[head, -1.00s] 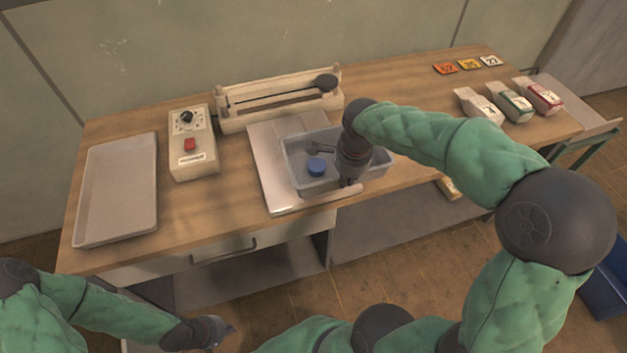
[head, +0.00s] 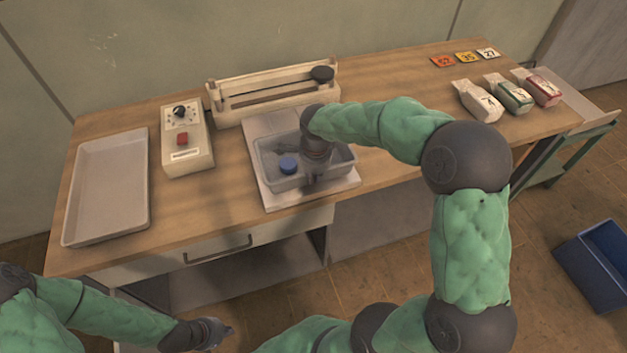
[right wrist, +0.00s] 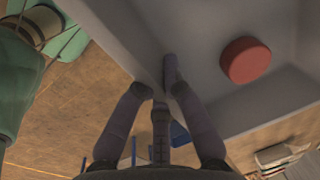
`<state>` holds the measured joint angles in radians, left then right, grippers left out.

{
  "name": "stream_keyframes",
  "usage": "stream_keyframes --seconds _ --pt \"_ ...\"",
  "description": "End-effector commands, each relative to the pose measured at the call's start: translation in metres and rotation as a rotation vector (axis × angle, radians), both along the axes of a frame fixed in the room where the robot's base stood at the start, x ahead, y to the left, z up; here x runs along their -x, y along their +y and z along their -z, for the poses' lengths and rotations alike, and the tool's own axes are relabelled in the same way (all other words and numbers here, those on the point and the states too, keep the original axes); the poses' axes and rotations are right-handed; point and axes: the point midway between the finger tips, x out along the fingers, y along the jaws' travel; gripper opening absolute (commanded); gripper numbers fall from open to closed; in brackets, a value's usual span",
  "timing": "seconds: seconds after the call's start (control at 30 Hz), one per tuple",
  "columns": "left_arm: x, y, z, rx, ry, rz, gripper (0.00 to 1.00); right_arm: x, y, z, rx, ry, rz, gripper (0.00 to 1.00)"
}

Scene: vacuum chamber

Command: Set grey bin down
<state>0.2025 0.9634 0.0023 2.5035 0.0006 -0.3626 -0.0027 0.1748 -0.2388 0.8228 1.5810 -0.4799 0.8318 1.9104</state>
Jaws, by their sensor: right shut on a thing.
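The grey bin (head: 262,166) is over the pale square plate (head: 340,192) on the wooden bench; I cannot tell whether its base touches the plate. In the right wrist view, the fingers of my right gripper (right wrist: 166,88) straddle the wall of the grey bin (right wrist: 215,40), and a red round piece (right wrist: 246,60) lies inside. My left gripper (head: 222,330) is low at the left, away from the bench; its finger opening is unclear.
A shallow grey tray (head: 108,190) and a control box (head: 186,140) stand left of the plate. A long pale rack (head: 270,92) is behind it. Several bags (head: 514,96) and number tags (head: 466,60) are at the right. A blue crate (head: 600,265) stands on the floor.

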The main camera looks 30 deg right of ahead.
Motion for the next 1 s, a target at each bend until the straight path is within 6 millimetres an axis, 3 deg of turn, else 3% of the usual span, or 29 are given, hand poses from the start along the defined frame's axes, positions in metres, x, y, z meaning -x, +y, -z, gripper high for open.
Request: stream_keyframes --seconds 0.1,0.53,0.57,0.6,0.63,1.0 --pt "0.000 0.000 0.008 0.000 0.000 0.000 0.00 -0.001 -0.001 0.014 0.001 -0.004 0.002 0.00" --pt "0.000 0.000 0.011 0.000 0.000 0.000 0.00 -0.001 -0.001 0.018 0.001 -0.005 0.001 0.00" --pt "0.000 0.000 0.010 0.000 0.000 0.000 0.00 0.000 0.000 0.019 0.000 0.001 0.000 0.18" --pt "0.000 0.000 0.009 0.000 0.000 0.000 0.00 0.000 0.000 0.019 0.000 0.001 0.000 0.30" --pt "0.000 0.000 0.009 0.000 0.000 0.000 0.00 0.000 0.000 0.019 0.000 0.001 0.000 0.34" --pt "0.000 0.000 0.008 0.000 0.000 0.000 0.00 0.001 0.000 0.017 0.000 0.001 0.000 0.34"
